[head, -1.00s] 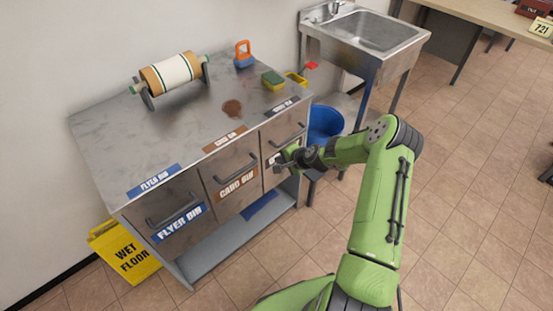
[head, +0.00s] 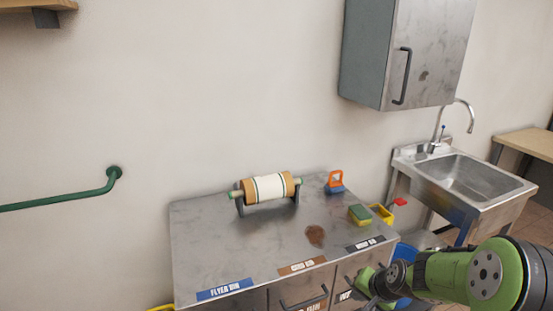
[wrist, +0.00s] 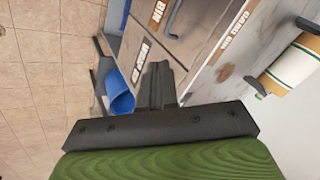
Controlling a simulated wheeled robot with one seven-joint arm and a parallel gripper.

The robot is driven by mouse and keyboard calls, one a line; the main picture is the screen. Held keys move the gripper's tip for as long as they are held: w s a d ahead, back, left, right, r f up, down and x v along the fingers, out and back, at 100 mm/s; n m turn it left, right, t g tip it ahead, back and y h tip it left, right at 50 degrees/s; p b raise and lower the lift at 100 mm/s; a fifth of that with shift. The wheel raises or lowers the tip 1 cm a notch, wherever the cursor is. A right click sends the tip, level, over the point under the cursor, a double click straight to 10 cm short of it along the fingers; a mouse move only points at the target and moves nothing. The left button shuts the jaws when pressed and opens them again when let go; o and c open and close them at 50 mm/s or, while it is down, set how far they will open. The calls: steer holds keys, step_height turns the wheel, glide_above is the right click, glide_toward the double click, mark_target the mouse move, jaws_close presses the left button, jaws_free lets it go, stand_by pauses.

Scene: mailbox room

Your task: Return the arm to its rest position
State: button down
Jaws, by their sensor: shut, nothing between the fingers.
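My gripper (head: 368,283) is at the lower right of the head view, in front of the rightmost bin of the metal cabinet (head: 245,255). Its fingers also show in the wrist view (wrist: 158,82), closed together with nothing between them. My green arm reaches in from the right edge of the head view. The gripper partly hides the front of the rightmost bin, so contact there cannot be told.
On the cabinet stand a paper roll (head: 267,188), an orange and blue item (head: 335,182), a green sponge (head: 359,213) and a yellow tray (head: 381,214). A blue bucket (wrist: 120,95), a sink (head: 465,180) and a wall cabinet (head: 400,55) are at the right.

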steer(key=s+a+r+n+h+p, duration=0.1)
steer(key=s+a+r+n, duration=0.2)
steer(key=s+r, duration=0.5)
steer(key=s+a+r+n+h+p, duration=0.1)
steer(key=s+a+r+n+h, duration=0.15)
steer(key=s+r, duration=0.5)
steer(key=s+r+n, duration=0.1)
steer(key=s+r, duration=0.2)
steer(key=s, duration=0.2)
steer(key=s+a+r+y+p, duration=0.1)
steer(key=s+r, duration=0.2)
steer(key=s, duration=0.3)
steer(key=shift+n+p, duration=0.3)
steer(key=shift+n, duration=0.05)
